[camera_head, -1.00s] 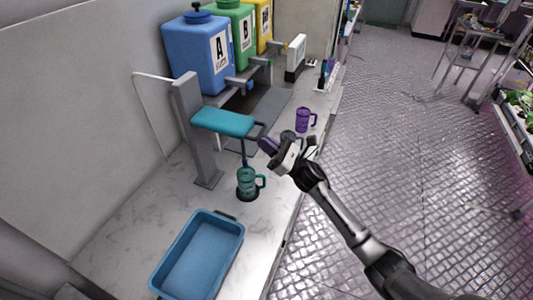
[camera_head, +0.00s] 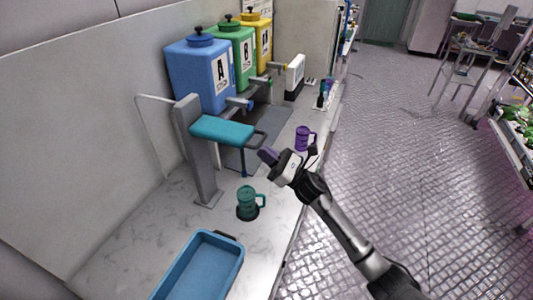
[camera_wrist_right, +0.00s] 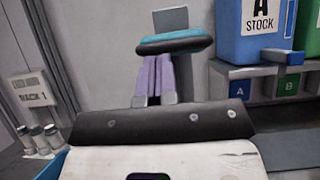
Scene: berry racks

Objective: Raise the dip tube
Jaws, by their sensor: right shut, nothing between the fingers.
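The dip tube head (camera_head: 222,131) is a teal arm on a grey post (camera_head: 199,150). A dark loop handle (camera_head: 260,139) is at its right end, and a thin dark tube (camera_head: 242,162) hangs below it. The tube's lower end is above a green mug (camera_head: 246,203) and apart from it. My right gripper (camera_head: 267,154) is shut and empty, with its purple fingertips just under the handle. In the right wrist view the fingers (camera_wrist_right: 153,78) point up at the underside of the dark handle (camera_wrist_right: 173,45); I cannot tell if they touch. My left gripper is not in view.
A blue tray (camera_head: 200,268) lies on the counter in front. Blue (camera_head: 203,75), green (camera_head: 233,52) and yellow (camera_head: 258,38) tanks stand behind. A purple mug (camera_head: 302,138) stands beyond my gripper. The floor right of the counter is open.

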